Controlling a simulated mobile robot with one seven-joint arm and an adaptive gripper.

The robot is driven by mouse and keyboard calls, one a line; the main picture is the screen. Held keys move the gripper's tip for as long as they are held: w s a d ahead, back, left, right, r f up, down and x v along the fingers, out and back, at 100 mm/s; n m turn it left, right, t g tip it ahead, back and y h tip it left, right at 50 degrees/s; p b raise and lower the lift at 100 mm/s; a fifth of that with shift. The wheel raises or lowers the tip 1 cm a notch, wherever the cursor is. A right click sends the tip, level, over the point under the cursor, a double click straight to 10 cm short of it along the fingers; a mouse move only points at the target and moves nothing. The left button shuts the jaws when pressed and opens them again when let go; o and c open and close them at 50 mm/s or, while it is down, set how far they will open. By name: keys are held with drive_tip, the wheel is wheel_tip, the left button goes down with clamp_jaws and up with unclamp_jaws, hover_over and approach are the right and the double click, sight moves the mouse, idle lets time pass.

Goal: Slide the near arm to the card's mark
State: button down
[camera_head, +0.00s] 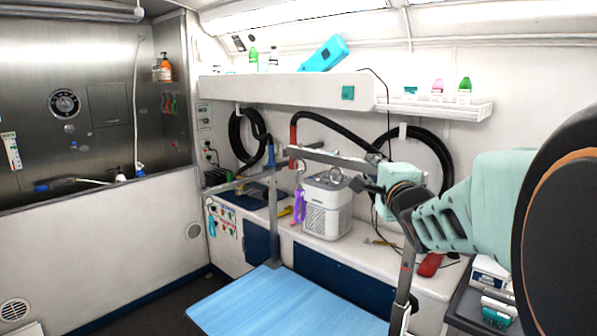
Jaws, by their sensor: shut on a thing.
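The near arm (328,157) is a grey horizontal bar above the counter, with a purple loop (299,205) hanging at its left end. A second post (273,225) with a blue knob stands at the far side.
A white dryer unit (326,207) stands on the counter behind the bar, with a black hose (335,127) and red nozzle above. A red-handled tool (430,264) lies on the counter. A shelf (290,90) holds bottles. The blue table top is clear.

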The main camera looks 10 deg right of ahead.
wheel_tip(320, 180, up, 3)
drive_tip(key=shift+f+p, duration=0.1)
drive_tip(key=shift+p, duration=0.3)
drive_tip(key=c, duration=1.8)
unclamp_jaws()
drive_tip(key=shift+f, duration=0.1)
drive_tip(key=shift+o, duration=0.2)
drive_tip(key=shift+f, duration=0.1)
drive_tip(key=shift+f, duration=0.1)
